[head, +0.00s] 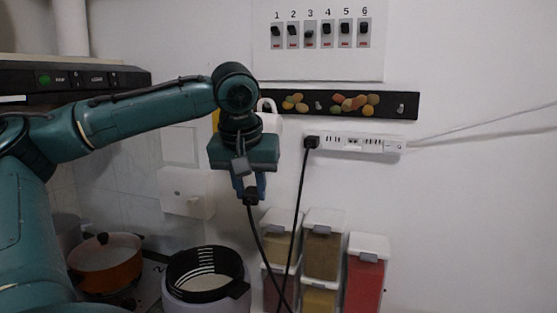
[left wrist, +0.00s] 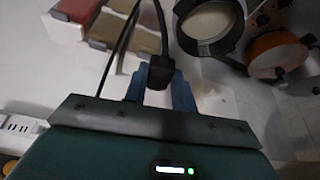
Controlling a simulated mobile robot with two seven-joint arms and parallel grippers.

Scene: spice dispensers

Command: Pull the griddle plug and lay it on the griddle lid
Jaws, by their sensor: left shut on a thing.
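My left gripper (head: 251,190) points down in front of the wall and is shut on a black plug (head: 251,197). The plug also shows between the blue fingers in the left wrist view (left wrist: 160,72). A black cord (head: 257,235) hangs from it toward the bottom of the head view. Another black plug (head: 311,142) sits in the left end of the white power strip (head: 365,144), with its own cord running down. I cannot tell any griddle or its lid for sure. My right gripper is not in view.
Spice dispensers (head: 323,247) stand below the strip. A pot with a black rim (head: 203,274) is below my gripper, with an orange pan (head: 105,262) at the left. A switch panel (head: 320,38) and a dark hook rail (head: 345,104) are on the wall above.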

